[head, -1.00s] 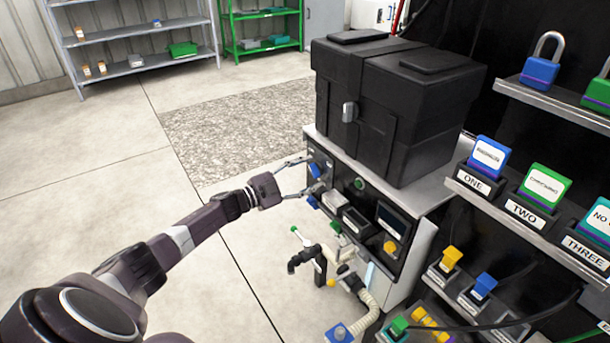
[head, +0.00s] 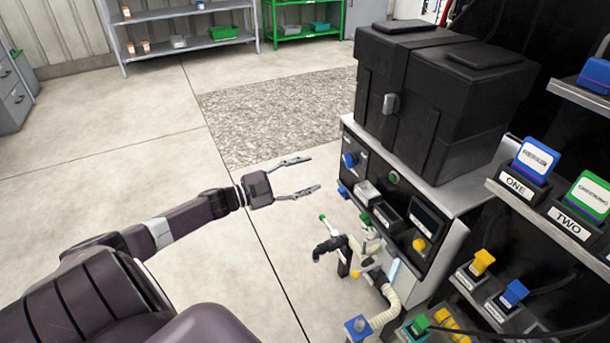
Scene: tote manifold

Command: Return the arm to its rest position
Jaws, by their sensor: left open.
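My left gripper (head: 303,176) is in the head view, left of the front panel of the grey cabinet (head: 456,211). Its two thin fingers are spread apart with nothing between them, and a gap of floor shows between the fingertips and the panel. A blue knob (head: 349,160) sits at the panel's upper left, close to the fingertips but apart from them. My left arm comes in from the lower left. My right gripper is not in view.
A black tote (head: 430,95) stands on the cabinet. Below the panel are a black spout (head: 329,248) and a pale hose (head: 388,305). A rack with labelled blocks (head: 537,160) is at the right. The floor at the left is clear.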

